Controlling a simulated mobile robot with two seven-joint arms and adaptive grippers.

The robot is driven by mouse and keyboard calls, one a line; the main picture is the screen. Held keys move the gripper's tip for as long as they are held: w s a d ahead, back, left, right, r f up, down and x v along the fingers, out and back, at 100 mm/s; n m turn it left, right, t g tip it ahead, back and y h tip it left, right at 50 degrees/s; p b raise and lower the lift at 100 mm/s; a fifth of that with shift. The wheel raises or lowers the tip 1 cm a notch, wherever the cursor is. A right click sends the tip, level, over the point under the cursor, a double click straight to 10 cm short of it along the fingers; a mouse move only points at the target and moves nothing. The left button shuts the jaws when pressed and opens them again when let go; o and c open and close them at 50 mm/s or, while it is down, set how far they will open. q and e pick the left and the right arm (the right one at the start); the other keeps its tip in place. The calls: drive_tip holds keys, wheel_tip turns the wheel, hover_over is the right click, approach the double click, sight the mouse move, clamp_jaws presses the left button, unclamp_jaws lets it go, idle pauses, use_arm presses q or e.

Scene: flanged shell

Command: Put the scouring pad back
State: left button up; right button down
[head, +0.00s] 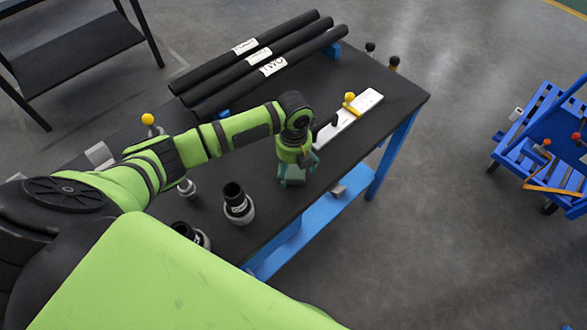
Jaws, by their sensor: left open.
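My left gripper (296,169) points down over the front edge of the black tabletop (330,110), with its teal fingers apart. A small dull green flat shape (292,178) shows at the fingertips. It may be the scouring pad, but it is partly hidden by the gripper. I cannot tell whether the fingers touch it. My right gripper is not in view.
Long black tubes (255,65) lie along the back of the table. A white bar (350,115) with a yellow knob lies right of my gripper. Black-and-grey fittings (238,205) stand to its left. A grey block (338,191) sits on the blue lower shelf. A blue cart (545,135) stands at right.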

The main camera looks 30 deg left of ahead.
sight(294, 171)
use_arm(q)
wheel_tip(294, 171, up, 11)
drive_tip(key=b, duration=0.1)
drive_tip(key=shift+f, duration=0.2)
idle(0.5)
